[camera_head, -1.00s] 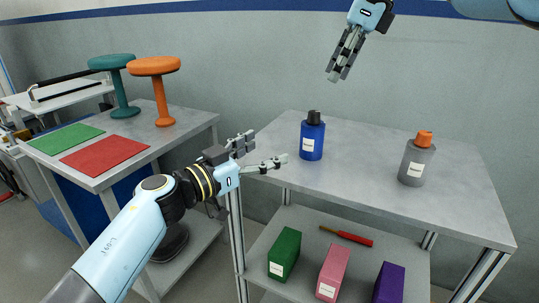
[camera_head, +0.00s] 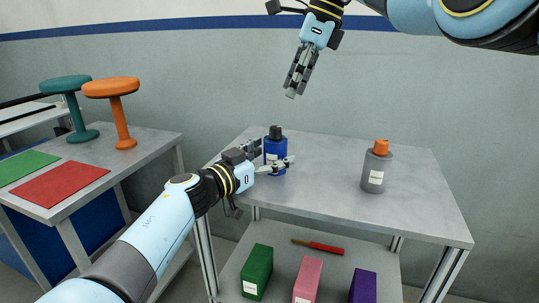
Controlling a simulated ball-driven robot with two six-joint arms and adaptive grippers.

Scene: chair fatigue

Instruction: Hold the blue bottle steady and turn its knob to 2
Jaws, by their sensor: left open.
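The blue bottle (camera_head: 271,147) stands upright near the left end of the grey table, with a black knob (camera_head: 275,132) on top and a white label. My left gripper (camera_head: 273,157) is open at the bottle. One finger is at its left side and the other crosses in front of its lower part. I cannot tell whether they touch it. My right gripper (camera_head: 292,92) hangs in the air above and behind the bottle in the picture, pointing down, with nothing seen in it. Its fingers look close together, but their gap is unclear.
A grey bottle (camera_head: 376,170) with an orange cap stands on the right of the table (camera_head: 330,190). Green (camera_head: 257,270), pink (camera_head: 308,278) and purple (camera_head: 363,286) boxes and a red-handled tool (camera_head: 325,247) lie below. A left table holds two stools and mats.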

